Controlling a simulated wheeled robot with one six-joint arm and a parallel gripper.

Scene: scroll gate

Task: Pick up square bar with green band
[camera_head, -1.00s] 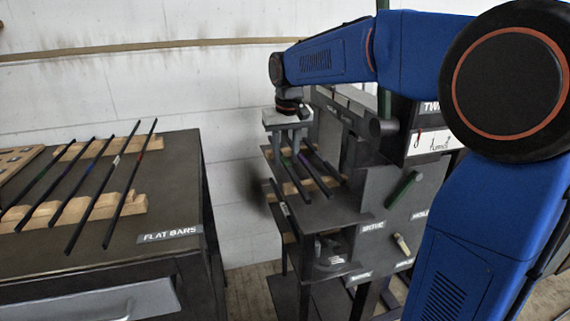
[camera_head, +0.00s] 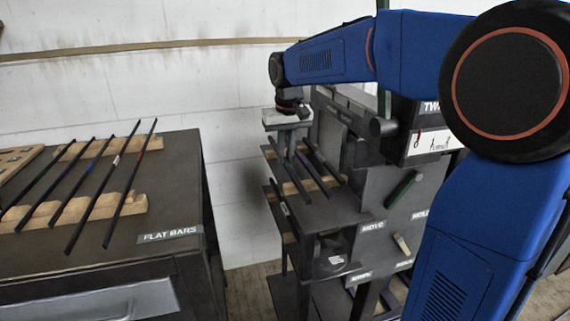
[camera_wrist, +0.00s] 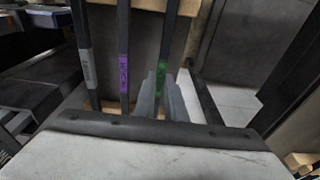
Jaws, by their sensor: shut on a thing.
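The square bar with the green band (camera_wrist: 163,76) runs up the wrist view, right of two other bars. My gripper (camera_wrist: 160,84) has its two fingers close together around this bar, just at the green band. In the head view my gripper (camera_head: 286,148) points down at the bars on the rack's top shelf. The bar still appears to lie on the wooden supports. The fingers hide part of it.
Bars with a purple band (camera_wrist: 123,70) and a whitish band (camera_wrist: 87,68) lie close by on the left. The dark rack (camera_head: 335,208) has labelled panels. A table of flat bars (camera_head: 150,255) stands to the left, across a gap.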

